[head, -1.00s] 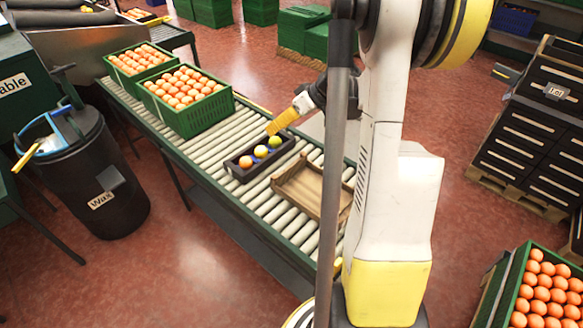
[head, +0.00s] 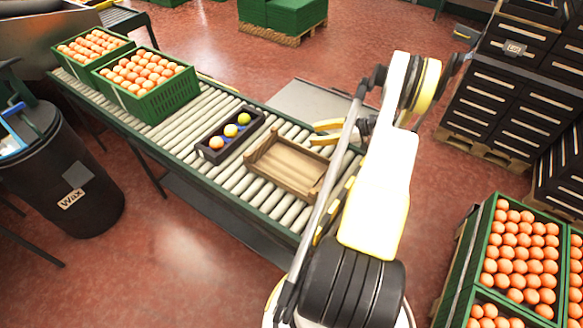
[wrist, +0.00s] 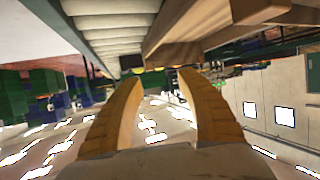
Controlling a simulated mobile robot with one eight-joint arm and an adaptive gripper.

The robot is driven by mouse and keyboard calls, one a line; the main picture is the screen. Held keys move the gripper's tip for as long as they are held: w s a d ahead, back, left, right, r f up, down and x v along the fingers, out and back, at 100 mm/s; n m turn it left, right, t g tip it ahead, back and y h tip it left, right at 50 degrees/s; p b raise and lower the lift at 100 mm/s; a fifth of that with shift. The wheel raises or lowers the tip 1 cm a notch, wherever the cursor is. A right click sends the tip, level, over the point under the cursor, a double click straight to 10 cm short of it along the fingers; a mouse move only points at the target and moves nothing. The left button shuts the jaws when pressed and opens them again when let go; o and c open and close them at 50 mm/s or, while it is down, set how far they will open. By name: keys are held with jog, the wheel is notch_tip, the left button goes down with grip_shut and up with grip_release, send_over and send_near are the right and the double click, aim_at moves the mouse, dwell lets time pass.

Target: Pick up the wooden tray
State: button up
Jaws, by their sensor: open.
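The wooden tray (head: 284,171) lies flat and empty on the roller conveyor, right of a small dark box. It is brown with raised side walls. My gripper (head: 318,133) is open, with yellow fingers, at the tray's far right side in the head view. The arm hides the tray's right end in part. In the wrist view, the open fingers (wrist: 152,75) have nothing between them. The brown wooden tray (wrist: 195,30) shows above the fingers at upper right, apart from them.
The dark box (head: 213,152) holds several coloured balls on the conveyor (head: 160,125). Two green crates of oranges stand at its left end; the nearer crate (head: 160,103) is closer to the box. A black wax bin (head: 75,170) stands in front. More orange crates (head: 470,225) are at right.

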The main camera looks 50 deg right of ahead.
jog(key=b, duration=0.2)
send_near(297, 144)
jog(key=x, duration=0.3)
jog(key=shift+f, duration=0.45)
jog(key=shift+w+a, duration=0.15)
jog(key=shift+w, duration=0.3)
jog(key=b+x, duration=0.2)
jog(key=x, duration=0.4)
jog(key=shift+f, duration=0.1)
jog(key=shift+c, duration=0.5)
grip_shut()
